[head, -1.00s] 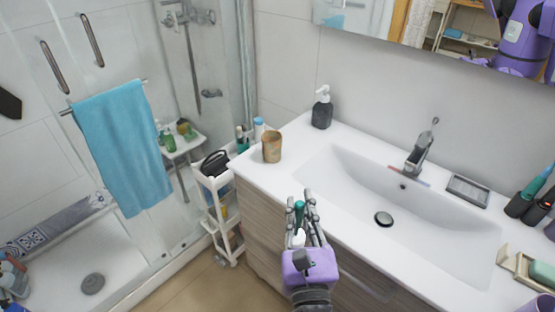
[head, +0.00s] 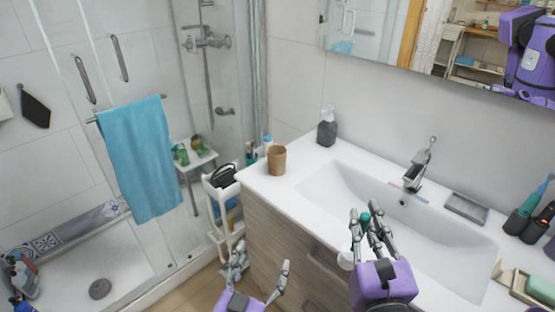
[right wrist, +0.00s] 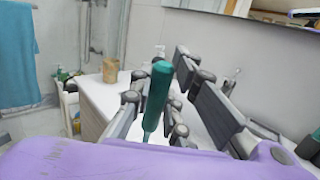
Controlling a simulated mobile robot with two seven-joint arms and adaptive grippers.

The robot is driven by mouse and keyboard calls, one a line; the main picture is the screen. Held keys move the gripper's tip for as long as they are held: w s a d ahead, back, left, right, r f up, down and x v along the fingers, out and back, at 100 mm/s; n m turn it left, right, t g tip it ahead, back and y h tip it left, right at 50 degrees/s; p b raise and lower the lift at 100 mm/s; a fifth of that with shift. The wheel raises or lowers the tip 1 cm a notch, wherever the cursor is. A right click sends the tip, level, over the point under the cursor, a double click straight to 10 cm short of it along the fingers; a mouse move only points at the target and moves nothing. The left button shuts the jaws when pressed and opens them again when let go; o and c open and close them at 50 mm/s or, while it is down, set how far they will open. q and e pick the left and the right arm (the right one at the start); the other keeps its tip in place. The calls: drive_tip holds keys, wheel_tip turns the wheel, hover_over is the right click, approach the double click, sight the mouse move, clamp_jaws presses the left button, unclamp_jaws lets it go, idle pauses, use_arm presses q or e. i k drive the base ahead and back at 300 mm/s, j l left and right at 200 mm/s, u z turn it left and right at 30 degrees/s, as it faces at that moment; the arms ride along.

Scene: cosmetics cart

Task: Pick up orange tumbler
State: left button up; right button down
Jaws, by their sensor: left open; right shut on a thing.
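The orange tumbler (head: 277,160), a brownish-orange cup, stands upright on the left end of the white counter. It also shows in the right wrist view (right wrist: 110,70). My left gripper (head: 262,262) is open and empty, low in front of the cabinet, below and apart from the tumbler. My right gripper (head: 366,218) is shut on a slim teal item (right wrist: 157,97), held over the front edge of the counter by the basin. Its lower part is partly hidden by the fingers. My right gripper is well to the right of the tumbler.
A dark soap dispenser (head: 327,129) stands behind the tumbler. The basin (head: 425,215) and faucet (head: 418,165) lie to the right. A white shelf cart (head: 224,215) with bottles stands left of the cabinet. The counter just in front of the tumbler is clear.

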sight(276, 154)
drive_tip(key=i, duration=0.9)
